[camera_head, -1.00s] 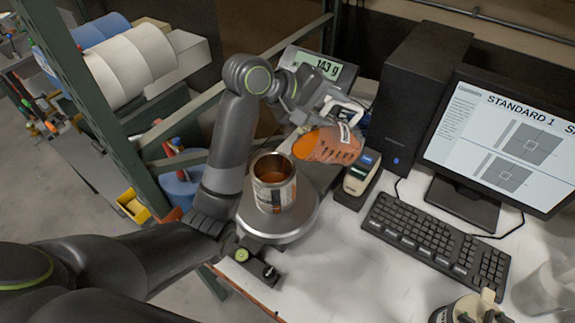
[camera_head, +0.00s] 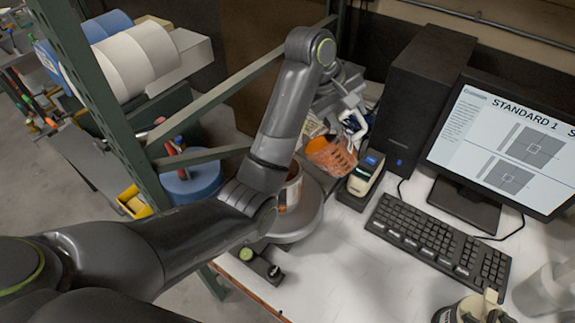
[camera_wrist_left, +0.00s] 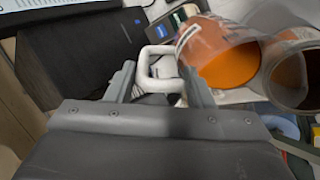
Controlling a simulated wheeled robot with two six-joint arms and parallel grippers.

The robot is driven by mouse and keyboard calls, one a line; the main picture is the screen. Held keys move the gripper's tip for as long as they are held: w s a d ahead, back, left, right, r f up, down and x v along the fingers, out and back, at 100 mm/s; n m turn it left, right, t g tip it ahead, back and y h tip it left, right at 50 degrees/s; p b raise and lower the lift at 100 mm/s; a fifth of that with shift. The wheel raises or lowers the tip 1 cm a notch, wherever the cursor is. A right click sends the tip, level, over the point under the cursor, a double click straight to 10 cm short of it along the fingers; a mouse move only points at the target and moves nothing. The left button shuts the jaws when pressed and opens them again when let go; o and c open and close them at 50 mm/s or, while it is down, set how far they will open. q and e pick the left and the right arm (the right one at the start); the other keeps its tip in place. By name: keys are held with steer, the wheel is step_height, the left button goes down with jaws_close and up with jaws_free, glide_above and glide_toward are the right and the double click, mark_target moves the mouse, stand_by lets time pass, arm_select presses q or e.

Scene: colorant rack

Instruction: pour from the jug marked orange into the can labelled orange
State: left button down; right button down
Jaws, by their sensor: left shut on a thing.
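My left gripper (camera_head: 352,118) is shut on the white handle of the orange jug (camera_head: 334,156). The handle sits between the fingers (camera_wrist_left: 160,86) in the left wrist view. The jug (camera_wrist_left: 222,62) is tilted with its mouth toward the left in the head view, and orange liquid shows inside it. The metal can (camera_head: 293,190) stands on the round scale plate (camera_head: 305,218), mostly hidden behind my left forearm. In the left wrist view the open can (camera_wrist_left: 292,78) is beside the jug's mouth, with orange-brown inside. I see no stream. My right gripper is not in view.
A handheld device in a dock (camera_head: 362,178) stands close to the jug. The black computer tower (camera_head: 420,90), monitor (camera_head: 505,140) and keyboard (camera_head: 438,240) are to the right. Another container (camera_head: 468,308) stands at the front right. The tabletop (camera_head: 355,270) in front is clear.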

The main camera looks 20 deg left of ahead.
arm_select(q)
steer(key=shift+g+y, duration=0.5)
steer(key=shift+y, duration=0.2)
steer(key=d+f, duration=0.1)
steer(key=w+d+f, duration=0.1)
steer(key=shift+w+d+f, duration=0.25)
steer(key=shift+w+f, duration=0.05)
steer(key=shift+f, duration=0.05)
steer(key=shift+w+d+f, duration=0.15)
steer(key=shift+w+f, duration=0.05)
steer(key=shift+f, duration=0.5)
steer(key=shift+w+d+f+g+y, duration=0.25)
steer(key=shift+f+y, duration=0.1)
steer(key=shift+f, duration=0.15)
steer(key=shift+w+d+f+g+y, duration=0.2)
steer(key=shift+d+f+g+y, duration=0.1)
steer(key=shift+f, duration=0.2)
steer(key=shift+w+d+f+g+y, duration=0.25)
steer(key=shift+f+y, duration=0.1)
steer(key=shift+f, duration=0.15)
steer(key=shift+w+d+r+g+y, duration=0.25)
steer(key=shift+w+d+g+y, duration=0.2)
steer(key=shift+d+g+y, duration=0.2)
steer(key=shift+r, duration=0.2)
step_height(320, 180, up, 5)
glide_above(362, 132)
steer(key=d, duration=0.1)
steer(key=shift+w+d+f, duration=0.1)
steer(key=shift+w+d, duration=0.1)
steer(key=shift+w, duration=0.25)
